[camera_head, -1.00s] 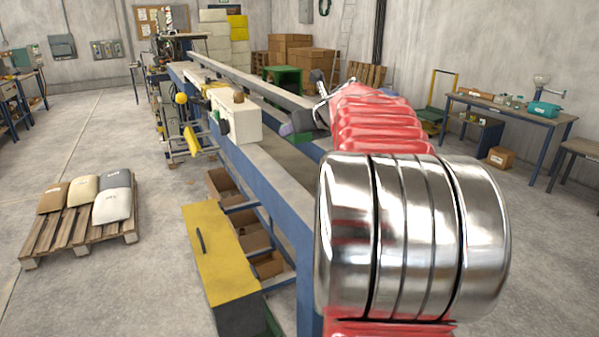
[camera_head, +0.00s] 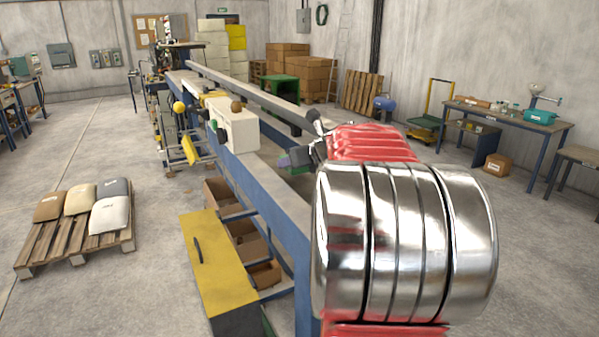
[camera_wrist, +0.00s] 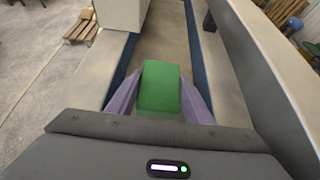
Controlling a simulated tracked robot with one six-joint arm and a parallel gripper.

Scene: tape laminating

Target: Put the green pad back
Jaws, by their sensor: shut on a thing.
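The green pad (camera_wrist: 160,86) is a small block between the two purple fingers of my gripper (camera_wrist: 160,98) in the wrist view. My gripper is shut on it, with one finger on each side. The pad is over the open channel of the long blue-framed machine (camera_head: 268,170); its height above the channel floor is hard to tell. In the head view my gripper (camera_head: 298,155) shows small beside the machine's rail, with a bit of green (camera_head: 284,162) at its tip. My shiny arm hides the near right part of the machine.
A cream box (camera_head: 234,125) sits on the machine's near rail. A yellow-topped cabinet (camera_head: 215,262) and brown cartons (camera_head: 250,240) stand beside and below it. A pallet with sacks (camera_head: 75,240) is on the floor at left. A workbench (camera_head: 510,117) stands at right.

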